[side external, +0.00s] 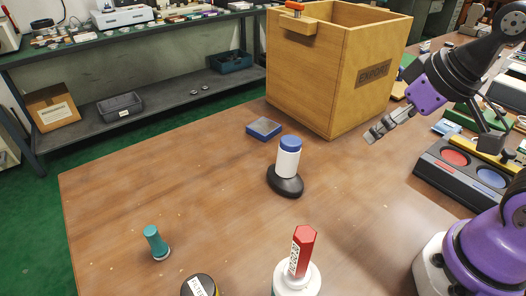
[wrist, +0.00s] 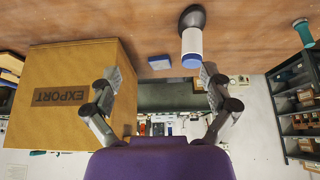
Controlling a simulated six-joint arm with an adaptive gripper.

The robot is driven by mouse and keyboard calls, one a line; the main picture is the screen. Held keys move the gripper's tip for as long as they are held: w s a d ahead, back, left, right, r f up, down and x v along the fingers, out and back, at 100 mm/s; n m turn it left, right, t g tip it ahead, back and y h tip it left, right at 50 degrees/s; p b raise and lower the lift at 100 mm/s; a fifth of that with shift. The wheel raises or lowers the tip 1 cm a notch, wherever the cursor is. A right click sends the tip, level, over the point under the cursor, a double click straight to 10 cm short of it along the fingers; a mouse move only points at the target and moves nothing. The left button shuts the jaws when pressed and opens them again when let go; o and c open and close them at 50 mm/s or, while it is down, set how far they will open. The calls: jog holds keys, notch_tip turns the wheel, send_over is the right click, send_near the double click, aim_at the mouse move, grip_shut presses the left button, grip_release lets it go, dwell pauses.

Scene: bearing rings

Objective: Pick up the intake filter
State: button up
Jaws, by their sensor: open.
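A dark round thing with a yellowish rim and a white label (side external: 198,287), its text seeming to read "FILTER", stands at the bottom edge of the side view, partly cut off. It may be the intake filter; I cannot tell for certain. A white cylinder with a blue cap (side external: 288,162) stands on a black oval base on the table; it also shows in the wrist view (wrist: 192,42). My gripper (side external: 378,132) is open and empty, above the table to the right of the white cylinder. Its two spread fingers show in the wrist view (wrist: 160,82).
A wooden EXPORT crate (side external: 325,85) stands at the table's back. A flat blue box (side external: 264,129) lies before it. A teal piece (side external: 156,242) stands front left; a red-topped white bottle (side external: 300,262) stands front middle. A tray with red and blue discs (side external: 465,172) is right.

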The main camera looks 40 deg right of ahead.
jog(key=w+a+r+n+g+y, duration=0.1)
jog(key=w+a, duration=0.2)
jog(key=a, duration=0.3)
jog(key=w+a+r+g, duration=0.1)
jog(key=w+a+g, duration=0.15)
jog(key=a, duration=0.25)
jog(key=n+g, duration=0.2)
send_over(196, 287)
jog(key=shift+h, duration=0.4)
jog(key=f, duration=0.8)
jog(key=shift+w+d+f, duration=0.15)
jog(key=shift+w+d, duration=0.05)
jog(key=shift+d, duration=0.1)
jog(key=f, duration=0.4)
jog(key=shift+s+a+f, duration=0.3)
jog(key=shift+a+f, duration=0.05)
jog(key=shift+a, duration=0.05)
notch_tip(196, 287, down, 6)
jog(key=shift+w+f, duration=0.1)
jog(key=c, duration=1.3)
